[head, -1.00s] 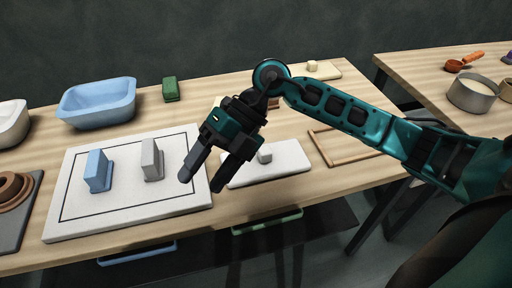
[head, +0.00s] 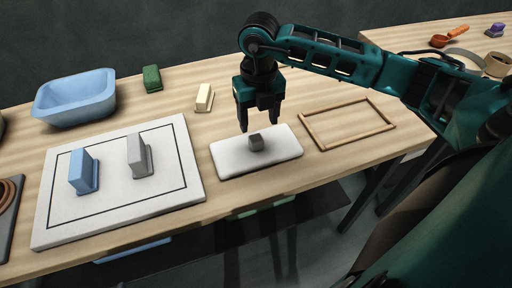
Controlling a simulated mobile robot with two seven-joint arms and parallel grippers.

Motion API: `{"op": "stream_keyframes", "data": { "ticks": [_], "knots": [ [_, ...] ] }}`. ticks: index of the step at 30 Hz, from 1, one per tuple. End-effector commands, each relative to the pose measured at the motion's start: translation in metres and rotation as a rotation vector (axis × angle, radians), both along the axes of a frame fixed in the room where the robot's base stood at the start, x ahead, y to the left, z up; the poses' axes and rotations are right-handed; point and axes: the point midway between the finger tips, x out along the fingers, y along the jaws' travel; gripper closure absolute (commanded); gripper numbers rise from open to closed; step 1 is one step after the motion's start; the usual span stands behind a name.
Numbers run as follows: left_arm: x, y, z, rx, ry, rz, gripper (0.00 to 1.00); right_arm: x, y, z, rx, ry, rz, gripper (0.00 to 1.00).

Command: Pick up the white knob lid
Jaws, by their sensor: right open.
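The white knob lid (head: 228,161) is a flat white rectangular slab lying on the wooden table near its front edge. Its small block knob (head: 256,143) stands at its middle and looks grey in shadow. My right gripper (head: 259,127) points straight down above the lid, with its fingers open and empty. The fingertips are close to the knob, slightly behind or above it; whether they reach beside it I cannot tell. My left gripper is not in view.
Left of the lid, a white board (head: 188,183) with a black outline carries a blue block-shaped piece (head: 83,170) and a grey one (head: 138,155). A thin wooden frame (head: 345,110) lies right. Behind are a blue basin (head: 75,100), a green block (head: 152,78) and a cream block (head: 204,97).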

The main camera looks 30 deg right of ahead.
Motion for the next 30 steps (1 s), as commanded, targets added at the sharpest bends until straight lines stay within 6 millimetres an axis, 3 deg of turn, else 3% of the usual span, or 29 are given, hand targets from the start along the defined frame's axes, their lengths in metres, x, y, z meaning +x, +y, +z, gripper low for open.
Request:
{"op": "stream_keyframes", "data": {
  "ticks": [9, 19, 30],
  "knots": [
    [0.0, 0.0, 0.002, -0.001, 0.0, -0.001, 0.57, -0.003, 0.008, -0.044, 0.001, 0.004, 0.001, 0.36],
    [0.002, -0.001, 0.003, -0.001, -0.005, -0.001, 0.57, -0.003, 0.008, -0.05, 0.001, 0.001, 0.001, 0.37],
    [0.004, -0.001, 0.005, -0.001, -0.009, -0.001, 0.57, -0.002, 0.008, -0.049, 0.001, 0.001, 0.001, 0.73]
  ]
}}
